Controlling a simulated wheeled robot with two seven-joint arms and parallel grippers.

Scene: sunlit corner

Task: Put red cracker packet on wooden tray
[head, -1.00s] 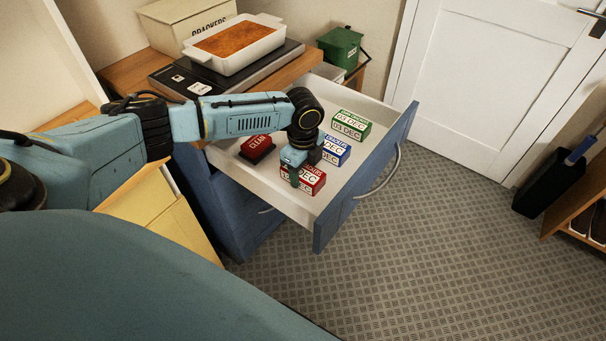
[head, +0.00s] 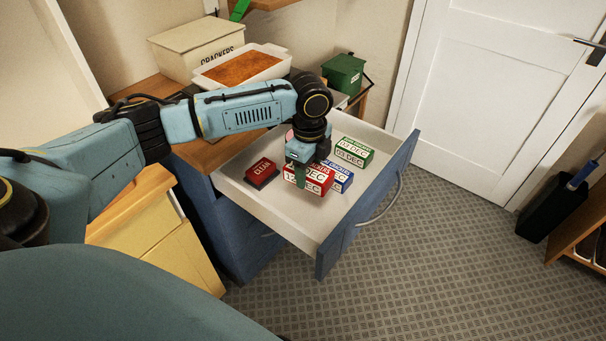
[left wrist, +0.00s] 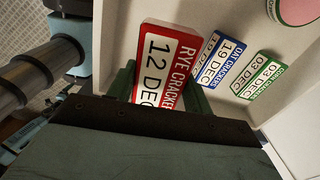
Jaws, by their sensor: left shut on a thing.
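My left gripper (head: 308,172) is shut on the red rye cracker packet (head: 319,180), marked 12 DEC, and holds it above the open drawer (head: 232,195). In the left wrist view the packet (left wrist: 168,62) stands between the green fingers (left wrist: 158,90), and its lower end is hidden by the gripper. I cannot make out a wooden tray in either view. My right gripper is not in view.
A blue packet (head: 342,176), a green packet (head: 352,151) and a dark red box (head: 262,170) lie in the drawer. Above are a baking dish (head: 242,66) and a cracker bin (head: 195,50). Floor (head: 430,270) right of the drawer is clear.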

